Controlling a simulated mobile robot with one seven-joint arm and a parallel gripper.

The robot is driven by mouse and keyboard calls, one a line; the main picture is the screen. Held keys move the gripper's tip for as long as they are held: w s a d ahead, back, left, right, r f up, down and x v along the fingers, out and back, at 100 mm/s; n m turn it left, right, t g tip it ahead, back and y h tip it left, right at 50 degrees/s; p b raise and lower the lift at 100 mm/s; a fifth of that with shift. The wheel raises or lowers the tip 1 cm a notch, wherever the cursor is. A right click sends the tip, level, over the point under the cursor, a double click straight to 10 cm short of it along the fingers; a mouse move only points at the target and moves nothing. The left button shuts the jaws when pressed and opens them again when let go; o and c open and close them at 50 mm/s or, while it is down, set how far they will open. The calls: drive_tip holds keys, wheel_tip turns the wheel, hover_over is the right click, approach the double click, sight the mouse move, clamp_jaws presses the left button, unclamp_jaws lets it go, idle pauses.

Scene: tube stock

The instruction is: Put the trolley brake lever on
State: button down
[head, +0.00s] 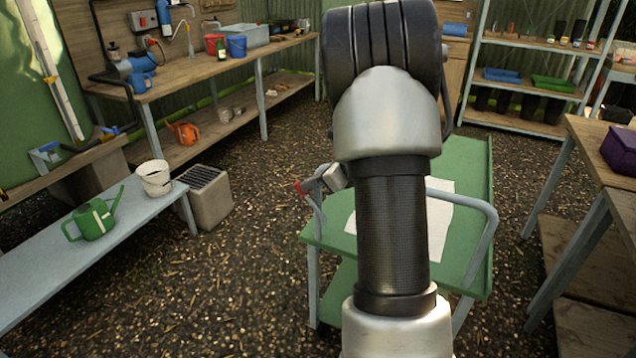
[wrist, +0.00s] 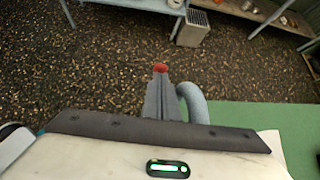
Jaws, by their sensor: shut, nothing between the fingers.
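The green trolley (head: 470,170) stands in the middle of the head view, with a grey tube handle (head: 488,225) and a white sheet on its top. The brake lever's red end (head: 300,187) shows at the trolley's left corner. In the wrist view the red end (wrist: 160,68) is just beyond my fingertips, beside the bent grey tube (wrist: 193,104). My gripper (wrist: 160,84) is shut with nothing between its fingers. I cannot tell whether the fingertips touch the lever. The rest of the lever is mostly hidden behind the gripper. My arm covers much of the trolley in the head view.
A low bench (head: 100,255) at the left holds a green watering can (head: 95,220) and a white pot (head: 154,178). A grey box (head: 207,197) stands on the floor beside it. Wooden tables (head: 600,160) stand at the right. Gravel floor left of the trolley is clear.

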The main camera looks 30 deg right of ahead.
sight(297, 183)
drive_tip(key=shift+a, duration=0.1)
idle(0.3)
drive_tip(key=w+a+g+p, duration=0.1)
drive_tip(key=p, duration=0.4)
drive_tip(key=w+a+g+h+p, duration=0.1)
drive_tip(key=p, duration=0.3)
drive_tip(key=shift+w+f+g+h+p, duration=0.1)
drive_tip(key=shift+w+g+h+p, duration=0.1)
drive_tip(key=shift+g+h+p, duration=0.15)
drive_tip(key=f+p, duration=0.1)
drive_tip(key=p, duration=0.1)
drive_tip(key=w+a+f+g+h+p, duration=0.1)
drive_tip(key=p, duration=0.1)
drive_tip(key=w+f+g+h+p, duration=0.1)
drive_tip(key=f+p, duration=0.1)
drive_tip(key=shift+a, duration=0.15)
drive_tip(key=shift+s+d+r, duration=0.3)
drive_tip(key=shift+s+d, duration=0.1)
drive_tip(key=shift+s, duration=0.15)
